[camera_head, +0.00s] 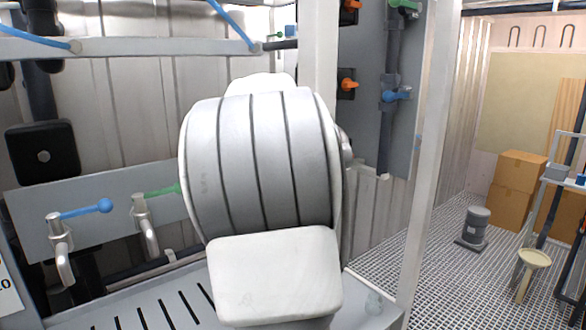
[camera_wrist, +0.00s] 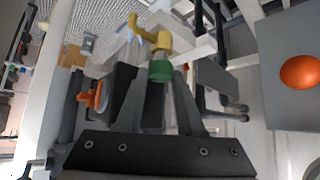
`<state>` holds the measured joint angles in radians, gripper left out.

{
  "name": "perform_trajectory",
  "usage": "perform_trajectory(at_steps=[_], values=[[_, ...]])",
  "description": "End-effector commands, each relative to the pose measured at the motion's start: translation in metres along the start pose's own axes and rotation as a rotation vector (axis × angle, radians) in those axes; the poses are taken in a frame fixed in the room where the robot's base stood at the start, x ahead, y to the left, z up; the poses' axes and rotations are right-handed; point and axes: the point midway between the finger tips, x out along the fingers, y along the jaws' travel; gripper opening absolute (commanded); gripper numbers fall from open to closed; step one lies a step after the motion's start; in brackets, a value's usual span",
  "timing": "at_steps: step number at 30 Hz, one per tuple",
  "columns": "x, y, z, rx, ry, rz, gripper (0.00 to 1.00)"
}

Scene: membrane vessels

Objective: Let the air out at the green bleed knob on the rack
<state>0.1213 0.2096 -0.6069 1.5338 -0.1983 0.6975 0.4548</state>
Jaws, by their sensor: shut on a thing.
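In the wrist view a short green knob (camera_wrist: 160,72) sits between the fingertips of my gripper (camera_wrist: 158,80). A yellow fitting (camera_wrist: 158,38) rises just beyond the knob. My gripper's dark fingers are closed in on the knob, one on each side. In the head view my white arm fills the middle and hides my gripper and this knob. The knob's turn position cannot be told.
In the head view a blue-handled tap (camera_head: 88,211) and a green-handled tap (camera_head: 145,215) stand left of my arm. Orange-handled valves (camera_head: 348,84) and a white rack post (camera_head: 425,165) are to the right. An orange knob (camera_wrist: 92,97) is near my fingers in the wrist view.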

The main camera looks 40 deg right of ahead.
Motion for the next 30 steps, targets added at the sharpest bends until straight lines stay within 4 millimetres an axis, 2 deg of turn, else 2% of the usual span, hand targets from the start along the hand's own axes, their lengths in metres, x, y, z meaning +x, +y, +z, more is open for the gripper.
perform_trajectory(at_steps=[4, 5, 9, 23, 30], values=[[-0.0002, 0.0, -0.0007, -0.001, 0.002, 0.001, 0.0], [-0.0002, 0.0001, -0.0007, 0.0, 0.002, 0.001, 0.4], [-0.0001, 0.0, -0.0006, 0.0, 0.002, 0.001, 0.65], [0.0003, 0.001, -0.0002, 0.004, 0.0, 0.006, 0.67], [0.0003, -0.0007, -0.0006, 0.059, -0.002, 0.065, 0.67]])
